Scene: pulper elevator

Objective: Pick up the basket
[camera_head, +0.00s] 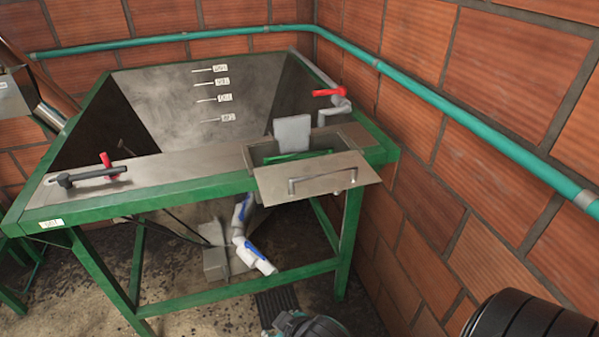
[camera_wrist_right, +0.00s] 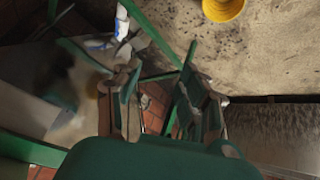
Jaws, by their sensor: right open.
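No basket can be made out for certain. A round yellow container (camera_wrist_right: 223,8), cut off by the top edge of the right wrist view, rests on the dirty floor; I cannot tell if it is the basket. My right gripper (camera_wrist_right: 160,105) is open in the right wrist view, its two fingers apart, with nothing visibly held between them. The yellow container lies beyond the fingers, up and to the right, and is not touched. My left gripper is in neither view.
A green-framed metal tank (camera_head: 200,110) with red-handled valves stands against brick walls. A small metal box with a handled front plate (camera_head: 318,183) sits at its front right. White pipes (camera_head: 243,235) hang below. A teal pipe (camera_head: 465,127) runs along the right wall.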

